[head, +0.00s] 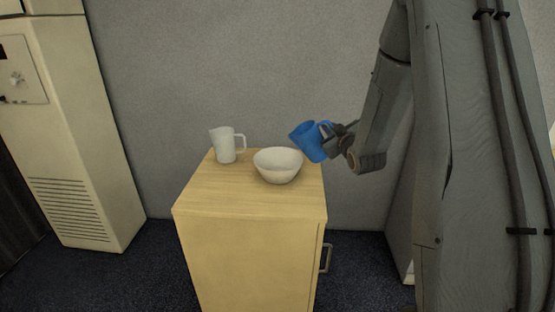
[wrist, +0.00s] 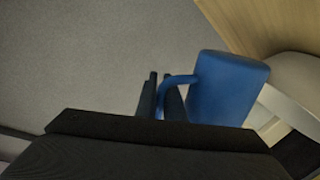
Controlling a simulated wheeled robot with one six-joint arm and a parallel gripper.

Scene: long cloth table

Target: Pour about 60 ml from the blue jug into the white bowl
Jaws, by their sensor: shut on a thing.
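The blue jug (head: 309,141) is held in the air by its handle, just right of and above the white bowl. It is tilted to the left, its mouth toward the bowl. My gripper (head: 331,133) is shut on the jug's handle. The wrist view shows the jug (wrist: 226,88) and my gripper's fingers (wrist: 160,98) at the handle. The white bowl (head: 278,170) stands upright on the cabinet top; part of a pale rounded shape at the right of the wrist view may be it. I see no stream of liquid, and the contents of jug and bowl cannot be told.
A white jug (head: 226,146) stands at the back left of the wooden cabinet top (head: 215,195), left of the bowl. The front of the top is clear. A grey wall (head: 230,60) is behind. A tall beige unit (head: 70,120) stands at the left.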

